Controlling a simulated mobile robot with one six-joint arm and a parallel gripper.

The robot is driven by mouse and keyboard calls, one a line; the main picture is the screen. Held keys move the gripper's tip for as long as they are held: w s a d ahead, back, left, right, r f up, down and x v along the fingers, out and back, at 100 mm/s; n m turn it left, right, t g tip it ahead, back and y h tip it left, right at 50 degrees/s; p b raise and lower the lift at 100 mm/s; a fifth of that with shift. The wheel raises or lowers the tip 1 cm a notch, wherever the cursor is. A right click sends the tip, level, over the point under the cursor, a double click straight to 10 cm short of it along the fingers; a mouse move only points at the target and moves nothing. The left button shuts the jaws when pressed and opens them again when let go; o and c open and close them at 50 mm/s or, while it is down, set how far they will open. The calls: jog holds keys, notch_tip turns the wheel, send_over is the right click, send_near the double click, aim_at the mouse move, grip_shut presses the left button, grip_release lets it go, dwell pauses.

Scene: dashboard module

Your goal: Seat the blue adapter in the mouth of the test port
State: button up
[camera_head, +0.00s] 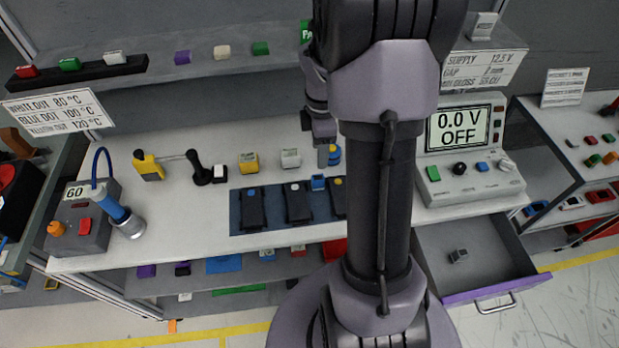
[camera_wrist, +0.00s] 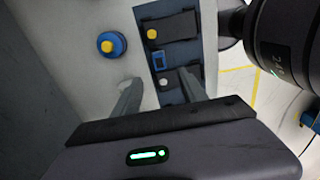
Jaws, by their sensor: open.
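A small blue block with a dark recess, likely the blue adapter (camera_head: 318,182), sits on the dark blue mat (camera_head: 236,212) between two black modules. It also shows in the wrist view (camera_wrist: 160,60), just beyond the fingertips. One neighbouring module carries a white dot (camera_head: 297,203), the other a yellow dot (camera_head: 340,200). My gripper (camera_head: 322,158) is open and empty above the bench; in the wrist view its fingers (camera_wrist: 158,80) are spread apart. A round blue piece with a yellow top (camera_wrist: 111,44) stands beside the mat. I cannot tell which part is the test port.
My arm hides the bench's middle right. A meter (camera_head: 465,150) reads 0.0 V OFF. An open drawer (camera_head: 490,280) holds a small grey part. A soldering-type station (camera_head: 80,215), a yellow block (camera_head: 248,163) and a white block (camera_head: 291,158) stand on the bench.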

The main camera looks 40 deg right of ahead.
aim_at(318, 178)
notch_tip(318, 178, down, 12)
jog(key=b, duration=0.4)
jog(key=shift+w+f, duration=0.1)
jog(key=shift+f, duration=0.05)
grip_shut()
